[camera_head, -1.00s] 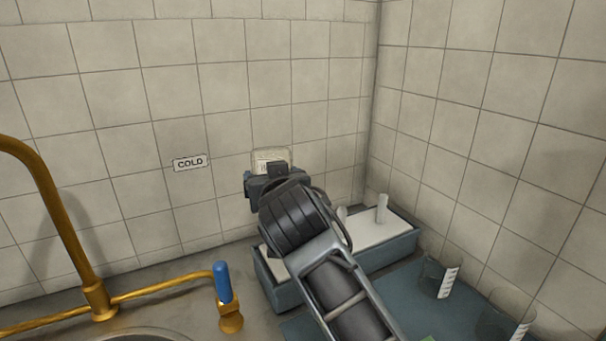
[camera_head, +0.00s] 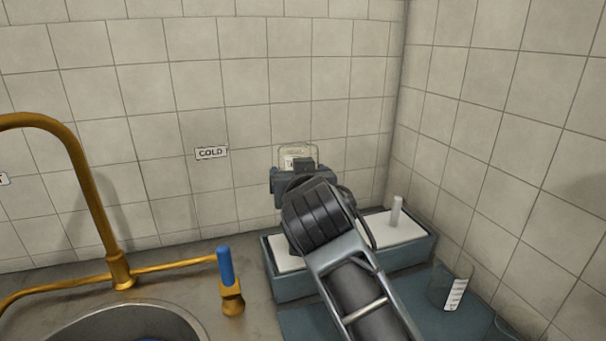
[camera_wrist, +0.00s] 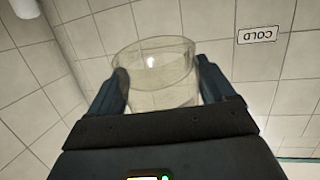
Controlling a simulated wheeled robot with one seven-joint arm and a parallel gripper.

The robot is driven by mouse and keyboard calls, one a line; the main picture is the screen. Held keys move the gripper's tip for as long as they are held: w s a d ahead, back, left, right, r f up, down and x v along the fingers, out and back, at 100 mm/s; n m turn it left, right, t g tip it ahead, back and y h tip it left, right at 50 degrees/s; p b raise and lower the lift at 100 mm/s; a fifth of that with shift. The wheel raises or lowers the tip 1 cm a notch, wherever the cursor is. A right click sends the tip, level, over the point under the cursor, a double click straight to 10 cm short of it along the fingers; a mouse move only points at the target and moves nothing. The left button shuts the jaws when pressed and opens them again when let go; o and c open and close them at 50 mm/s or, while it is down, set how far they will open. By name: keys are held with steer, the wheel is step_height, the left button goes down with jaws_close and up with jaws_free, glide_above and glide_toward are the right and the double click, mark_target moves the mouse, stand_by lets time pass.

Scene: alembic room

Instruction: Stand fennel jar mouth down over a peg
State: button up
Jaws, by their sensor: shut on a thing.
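The fennel jar (camera_head: 299,152) is clear glass with a pale label. My gripper (camera_head: 298,172) is shut on it, holding it up near the back wall, above the peg tray (camera_head: 300,289). In the wrist view the jar (camera_wrist: 155,80) sits between both fingers of my gripper (camera_wrist: 162,82), and the picture is upside down. A wide round rim shows at its far end; I cannot tell surely whether this is the mouth. One pale peg (camera_head: 396,212) stands at the tray's right. My arm hides the tray's middle. A pale rod-like end, perhaps a peg (camera_wrist: 25,8), shows in the wrist view.
A brass tap (camera_head: 122,272) with a blue handle (camera_head: 225,267) and a sink (camera_head: 130,318) are at left. Tiled walls close the back and right. A COLD sign (camera_head: 211,153) is on the back wall.

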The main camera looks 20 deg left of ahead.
steer(key=shift+f+b, duration=1.1)
steer(key=shift+f, duration=0.5)
steer(key=shift+f+b, duration=2.4)
steer(key=shift+f, duration=1.65)
steer(key=o, duration=1.1)
